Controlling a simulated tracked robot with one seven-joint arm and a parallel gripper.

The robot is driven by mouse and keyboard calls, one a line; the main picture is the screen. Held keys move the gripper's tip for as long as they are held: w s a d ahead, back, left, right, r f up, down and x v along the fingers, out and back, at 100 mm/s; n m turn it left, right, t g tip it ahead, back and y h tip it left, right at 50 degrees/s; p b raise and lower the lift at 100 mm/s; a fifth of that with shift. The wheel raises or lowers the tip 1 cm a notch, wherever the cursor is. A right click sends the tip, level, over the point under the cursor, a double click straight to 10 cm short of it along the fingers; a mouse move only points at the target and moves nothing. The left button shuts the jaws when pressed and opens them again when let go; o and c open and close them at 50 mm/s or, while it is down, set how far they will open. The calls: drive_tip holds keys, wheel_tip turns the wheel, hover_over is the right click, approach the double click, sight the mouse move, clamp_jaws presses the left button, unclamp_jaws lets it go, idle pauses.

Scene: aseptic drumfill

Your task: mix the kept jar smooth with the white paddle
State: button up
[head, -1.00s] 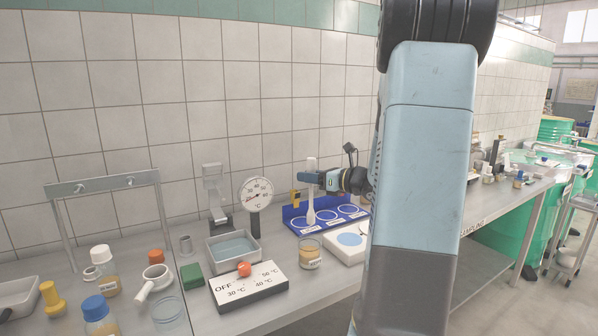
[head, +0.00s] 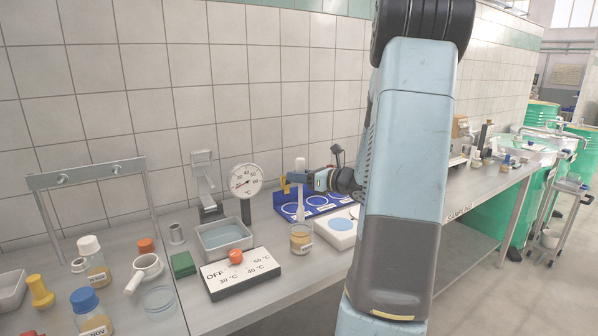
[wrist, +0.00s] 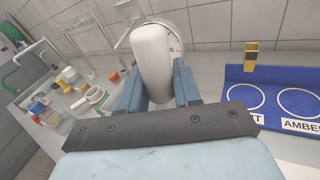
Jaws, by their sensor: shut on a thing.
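My gripper (head: 299,181) is shut on the white paddle (head: 300,202) and holds it upright. Its thick white end sticks up above the fingers, and its thin part hangs below. In the wrist view the white end (wrist: 154,62) shows between the two blue fingers; the lower part is hidden there. A glass jar (head: 302,242) with tan contents and a white label stands on the bench just below the paddle's lower end in the head view. I take it for the kept jar, but its label is too small to read. I cannot tell whether the tip is over its mouth.
A blue tray (head: 333,205) with ringed places stands behind the jar, and a white plate with a blue disc (head: 342,226) is to its right. A water basin (head: 225,252), dial thermometer (head: 243,182) and heat control block (head: 241,274) are to the left. Several bottles crowd further left.

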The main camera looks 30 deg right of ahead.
drive_tip(key=shift+s+a+f, duration=0.1)
drive_tip(key=shift+s+f, duration=0.1)
drive_tip(key=shift+f, duration=1.15)
drive_tip(key=shift+s+a+f, duration=0.15)
drive_tip(key=shift+f, duration=1.2)
drive_tip(key=shift+s+a+f, duration=0.1)
drive_tip(key=shift+s+f, duration=0.1)
drive_tip(key=shift+f, duration=1.15)
